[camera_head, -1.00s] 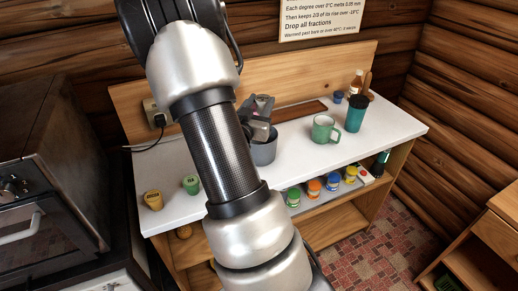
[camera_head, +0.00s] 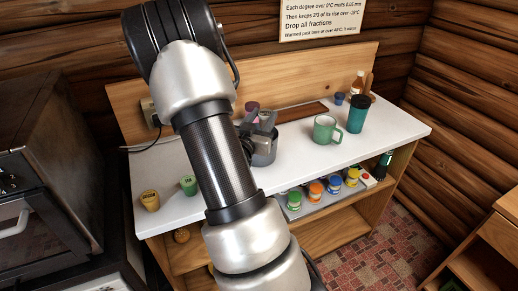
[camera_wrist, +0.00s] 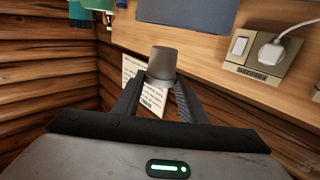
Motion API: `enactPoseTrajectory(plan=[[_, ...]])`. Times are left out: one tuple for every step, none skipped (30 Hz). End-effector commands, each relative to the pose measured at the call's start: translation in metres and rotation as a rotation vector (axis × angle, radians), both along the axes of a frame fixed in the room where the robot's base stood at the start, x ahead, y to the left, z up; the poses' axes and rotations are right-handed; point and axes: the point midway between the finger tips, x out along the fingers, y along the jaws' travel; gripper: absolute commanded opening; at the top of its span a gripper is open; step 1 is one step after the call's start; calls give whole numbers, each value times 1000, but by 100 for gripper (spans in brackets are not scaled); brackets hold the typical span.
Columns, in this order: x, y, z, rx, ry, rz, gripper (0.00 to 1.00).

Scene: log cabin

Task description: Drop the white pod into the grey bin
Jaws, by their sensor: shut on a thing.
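In the wrist view my gripper (camera_wrist: 158,98) is shut on a small tapered pod (camera_wrist: 162,66). It looks grey in this light and I take it for the white pod. In the head view my gripper (camera_head: 258,128) is partly hidden behind my arm, above and at the left side of the grey bin (camera_head: 266,158). The pod cannot be made out clearly there. The grey bin stands on the white counter (camera_head: 310,160); its left part is hidden by my gripper and arm.
A green mug (camera_head: 326,130) and a teal tumbler (camera_head: 357,114) stand right of the bin. A yellow pod (camera_head: 150,201) and a green pod (camera_head: 189,186) sit at the left front. A dark pink thing (camera_head: 252,107) is behind my gripper. Several jars (camera_head: 316,190) line the shelf below.

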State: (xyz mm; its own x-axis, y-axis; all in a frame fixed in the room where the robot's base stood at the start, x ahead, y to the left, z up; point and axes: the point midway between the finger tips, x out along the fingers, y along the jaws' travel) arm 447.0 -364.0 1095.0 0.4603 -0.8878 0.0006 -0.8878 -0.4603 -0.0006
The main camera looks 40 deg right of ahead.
Motion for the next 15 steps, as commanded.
enactPoseTrajectory(plan=[[0, 0, 0, 0, 0, 0, 41], [0, 0, 0, 0, 0, 0, 46], [0, 0, 0, 0, 0, 0, 53], [0, 0, 0, 0, 0, 0, 58], [0, 0, 0, 0, 0, 0, 60], [0, 0, 0, 0, 0, 0, 60], [0, 0, 0, 0, 0, 0, 60], [0, 0, 0, 0, 0, 0, 60], [0, 0, 0, 0, 0, 0, 60], [0, 0, 0, 0, 0, 0, 60], [0, 0, 0, 0, 0, 0, 60], [0, 0, 0, 0, 0, 0, 60], [0, 1, 0, 0, 0, 1, 60], [0, 2, 0, 0, 0, 1, 60], [-1, 4, 0, 1, 0, 2, 60]])
